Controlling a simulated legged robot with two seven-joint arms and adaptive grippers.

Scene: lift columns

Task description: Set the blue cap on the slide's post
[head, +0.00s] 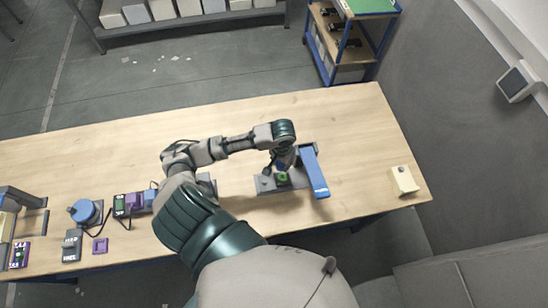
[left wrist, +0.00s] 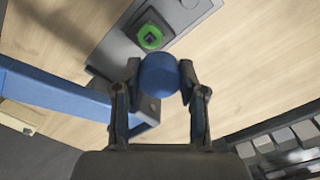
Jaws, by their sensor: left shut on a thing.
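The blue cap (left wrist: 158,75) is between the two fingers of my left gripper (left wrist: 159,88), which is shut on it. In the head view my left gripper (head: 283,163) is above a grey base plate (head: 266,187) on the bench. A green piece with a dark arrow-like mark (left wrist: 150,37) is on that plate, just beyond the cap in the wrist view; it also shows in the head view (head: 282,179). A long blue bar (head: 314,172) lies along the plate's right side. I cannot tell which part is the slide's post. The cap appears apart from the plate. My right gripper is not in view.
A beige block (head: 403,181) stands near the bench's right end. A blue round device (head: 86,212), a dark box (head: 72,245) and purple parts (head: 100,245) stand at the left. The back of the wooden bench (head: 200,120) is clear. A blue cart (head: 345,45) stands behind.

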